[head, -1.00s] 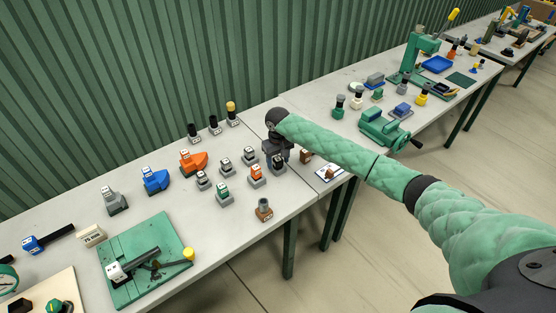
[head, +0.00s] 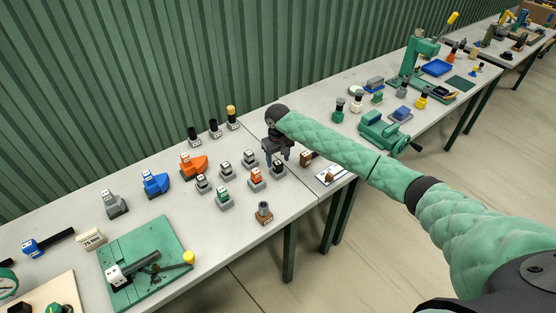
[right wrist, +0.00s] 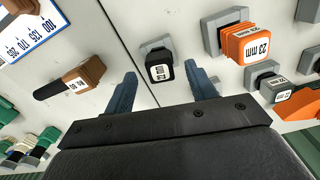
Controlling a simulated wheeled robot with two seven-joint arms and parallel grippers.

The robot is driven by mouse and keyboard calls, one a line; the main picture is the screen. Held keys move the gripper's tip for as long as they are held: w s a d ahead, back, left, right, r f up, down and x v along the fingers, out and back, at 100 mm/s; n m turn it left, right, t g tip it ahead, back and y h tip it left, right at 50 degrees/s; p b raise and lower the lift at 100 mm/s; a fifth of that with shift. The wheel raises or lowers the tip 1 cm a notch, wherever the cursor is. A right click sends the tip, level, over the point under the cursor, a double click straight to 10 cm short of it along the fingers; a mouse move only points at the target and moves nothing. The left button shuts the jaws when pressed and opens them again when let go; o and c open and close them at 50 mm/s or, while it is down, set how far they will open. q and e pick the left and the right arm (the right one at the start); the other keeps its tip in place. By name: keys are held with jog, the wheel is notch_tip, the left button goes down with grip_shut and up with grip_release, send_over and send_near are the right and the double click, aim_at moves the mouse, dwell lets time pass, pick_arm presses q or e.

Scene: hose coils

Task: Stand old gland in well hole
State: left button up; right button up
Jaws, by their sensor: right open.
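My right gripper (head: 278,152) is open and empty above the front right corner of the near table. In the right wrist view its fingers (right wrist: 160,84) spread to either side of a small black-topped fitting with a white label (right wrist: 160,70), on a grey block. The fitting looks below and just beyond the fingertips, apart from them. It also shows under the gripper in the head view (head: 278,172). A brown labelled piece with a dark rod (right wrist: 78,80) lies left of the fingers. I cannot tell which piece is the old gland or where the well hole is. My left gripper is not in view.
An orange 23 mm piece (right wrist: 248,42) stands right of the fingers. A white printed card (head: 326,180) lies on the neighbouring table. A brown stand with a grey tube (head: 264,213) is near the front edge. A green mat (head: 175,240) lies at left.

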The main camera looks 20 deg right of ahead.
jog(key=shift+r, duration=2.6)
